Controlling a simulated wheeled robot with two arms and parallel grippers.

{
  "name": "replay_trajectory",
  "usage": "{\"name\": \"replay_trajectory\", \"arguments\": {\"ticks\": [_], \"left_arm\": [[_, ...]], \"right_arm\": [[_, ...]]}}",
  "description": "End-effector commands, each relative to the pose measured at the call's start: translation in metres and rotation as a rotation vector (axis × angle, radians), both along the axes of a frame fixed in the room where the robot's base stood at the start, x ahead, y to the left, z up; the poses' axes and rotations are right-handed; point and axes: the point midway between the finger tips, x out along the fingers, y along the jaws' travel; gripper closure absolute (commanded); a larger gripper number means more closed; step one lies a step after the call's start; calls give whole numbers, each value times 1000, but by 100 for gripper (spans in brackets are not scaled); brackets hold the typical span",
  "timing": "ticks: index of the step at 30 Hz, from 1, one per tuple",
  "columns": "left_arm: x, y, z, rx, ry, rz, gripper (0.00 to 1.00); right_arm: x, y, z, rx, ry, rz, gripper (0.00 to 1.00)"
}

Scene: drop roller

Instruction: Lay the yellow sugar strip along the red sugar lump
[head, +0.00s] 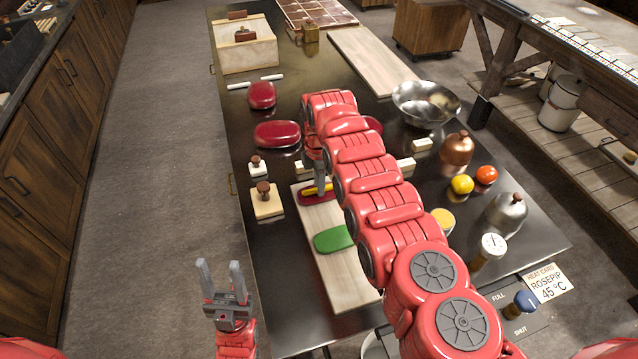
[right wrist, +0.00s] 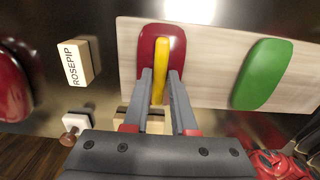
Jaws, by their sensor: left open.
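The red sugar lump (right wrist: 148,45) lies flat on a pale wooden board (right wrist: 212,50). The yellow sugar strip (right wrist: 170,55) is over the lump and runs the same way as its length; I cannot tell if it touches the lump. My right gripper (right wrist: 161,74) has its fingertips close on both sides of the strip and appears shut on it. In the head view, the arm partly hides the lump (head: 318,198) and strip (head: 311,192). My left gripper (head: 221,268) is open and empty, left of the table.
A green lump (head: 332,238) lies on the same board. Two dark red cushion-like pieces (head: 276,133) and a knobbed wooden block (head: 267,205) stand left of it. A metal bowl (head: 425,102), copper bottle (head: 457,149) and yellow ball (head: 462,184) are on the right.

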Motion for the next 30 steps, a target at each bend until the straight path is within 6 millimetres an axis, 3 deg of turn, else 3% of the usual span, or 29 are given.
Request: {"name": "replay_trajectory", "arguments": {"ticks": [1,3,4,20,26,30], "left_arm": [[0,0,1,0,-1,0,50],[0,0,1,0,-1,0,50],[0,0,1,0,-1,0,50],[0,0,4,0,0,0,50],[0,0,1,0,0,0,50],[0,0,-15,0,0,0,50]], "right_arm": [[0,0,1,0,0,0,64],[0,0,1,0,0,0,51],[0,0,1,0,-1,0,50],[2,0,12,0,-4,0,50],[2,0,38,2,-6,0,50],[2,0,73,1,-7,-1,50]]}}
